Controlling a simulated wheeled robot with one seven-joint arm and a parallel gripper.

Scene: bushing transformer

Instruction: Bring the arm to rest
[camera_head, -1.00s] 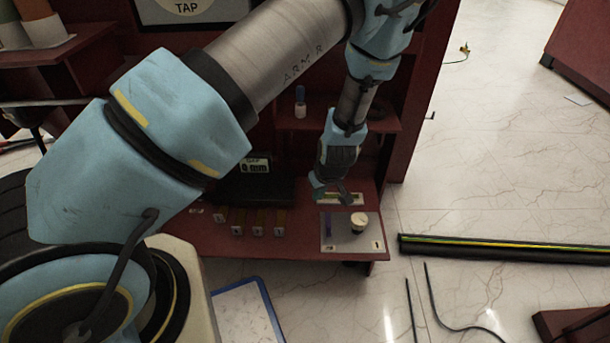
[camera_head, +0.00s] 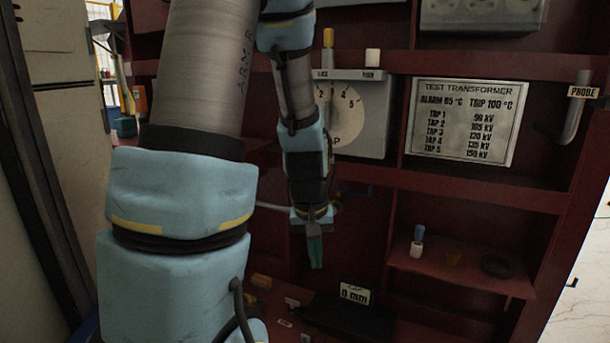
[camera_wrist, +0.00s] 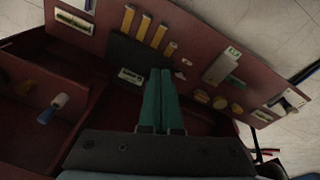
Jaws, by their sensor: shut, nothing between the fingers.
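In the wrist view the shut fingers (camera_wrist: 160,100) point toward the dark gap gauge box (camera_wrist: 130,52) on the lower shelf. My arm comes down from the top of the head view, and its near blue joint fills the lower left.
A tap dial (camera_head: 345,110) stands behind my forearm. A test transformer plate (camera_head: 467,120) and a probe on a hook (camera_head: 572,115) are to the right. A blue-and-white bottle-like item (camera_head: 417,240) stands on the small shelf (camera_head: 460,270).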

